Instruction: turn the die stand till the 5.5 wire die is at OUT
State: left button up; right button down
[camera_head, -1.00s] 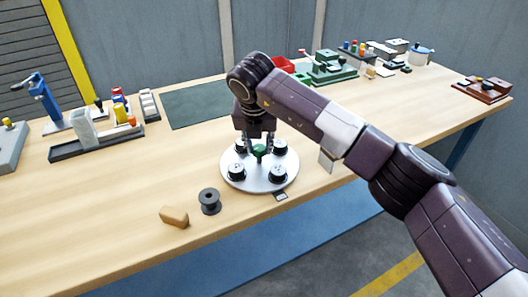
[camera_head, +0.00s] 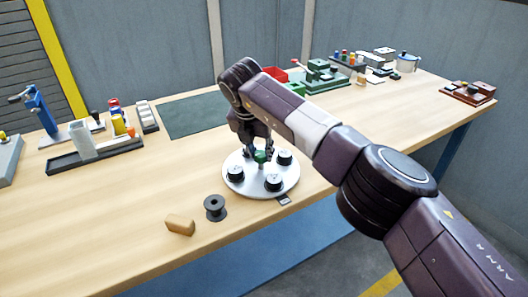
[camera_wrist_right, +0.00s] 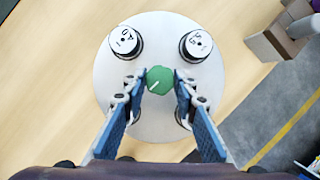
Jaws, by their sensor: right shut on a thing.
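The die stand (camera_head: 250,191) is a round white plate on the table. Several black dies with white labelled tops stand around its rim. Dies show at the back right (camera_head: 285,157), front (camera_head: 273,182) and left (camera_head: 235,174). In the wrist view, one labelled top (camera_wrist_right: 196,44) seems to read 5.5, but the print is small. The other top (camera_wrist_right: 125,40) is hard to read. My right gripper (camera_head: 260,153) is shut on the green centre knob (camera_wrist_right: 160,79) from above. Its fingers partly hide the nearer dies in the wrist view. My left gripper is out of view.
A small dark tag (camera_head: 284,199) lies at the stand's front edge; its print is unreadable. A green mat (camera_head: 195,116) is behind. The table's front edge is close.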

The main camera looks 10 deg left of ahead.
jog(key=shift+w+r, duration=0.1)
jog(key=c, duration=1.5)
grip_release()
jog(key=shift+c, duration=0.2)
jog(key=v, duration=1.2)
